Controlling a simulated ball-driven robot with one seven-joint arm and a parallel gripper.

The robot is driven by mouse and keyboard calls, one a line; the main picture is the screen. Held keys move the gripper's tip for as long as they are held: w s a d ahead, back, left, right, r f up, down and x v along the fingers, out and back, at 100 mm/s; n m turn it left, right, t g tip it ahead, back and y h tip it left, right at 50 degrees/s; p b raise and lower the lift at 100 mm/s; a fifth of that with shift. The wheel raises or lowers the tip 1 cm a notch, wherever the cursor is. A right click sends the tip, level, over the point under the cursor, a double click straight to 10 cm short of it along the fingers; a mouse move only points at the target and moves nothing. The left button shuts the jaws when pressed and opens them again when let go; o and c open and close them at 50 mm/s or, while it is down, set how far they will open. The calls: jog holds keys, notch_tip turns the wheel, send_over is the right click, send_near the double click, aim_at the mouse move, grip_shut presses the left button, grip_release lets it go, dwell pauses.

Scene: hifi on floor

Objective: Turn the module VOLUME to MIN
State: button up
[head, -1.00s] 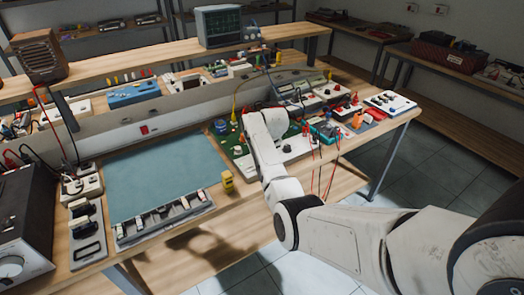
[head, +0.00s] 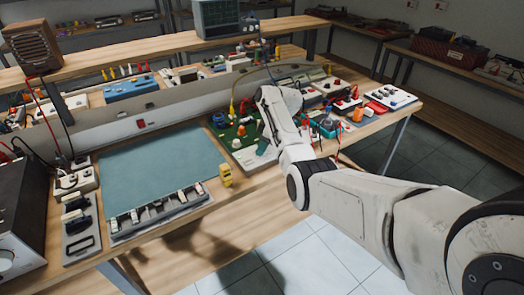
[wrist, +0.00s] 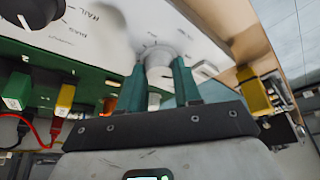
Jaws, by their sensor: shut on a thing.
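The module is a white panel with printed markings (wrist: 115,32). In the wrist view its pale round knob (wrist: 158,56) stands between the two green fingers of my gripper (wrist: 157,76), which is shut on it. A second, black knob (wrist: 30,10) is at the top left of the panel. The print is upside down and too blurred to read as VOLUME or MIN, and I cannot tell where the knob points. In the head view the white module (head: 246,158) lies on the bench, partly hidden behind my arm.
A green board (wrist: 40,88) with yellow and green connectors and a red cable lies beside the panel. A yellow block (wrist: 256,92) is close on the right.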

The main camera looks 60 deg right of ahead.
jog(key=n+b, duration=0.2)
jog(key=n+y+b, duration=0.1)
jog(key=n+b, duration=0.1)
jog(key=shift+d+f+g, duration=0.1)
jog(key=shift+f+g, duration=0.1)
jog(key=shift+g, duration=0.2)
jog(key=shift+r+n+y+b, duration=0.1)
jog(key=shift+n+y+b, duration=0.3)
jog(key=shift+n+b, duration=0.6)
jog(key=shift+w+r, duration=0.1)
jog(key=shift+r, duration=0.05)
jog(key=o, duration=1)
jog(key=shift+o, duration=0.2)
jog(key=v, duration=1)
jog(key=shift+d+r+b, duration=0.2)
jog(key=shift+r+b, duration=0.15)
jog(key=shift+b, duration=0.1)
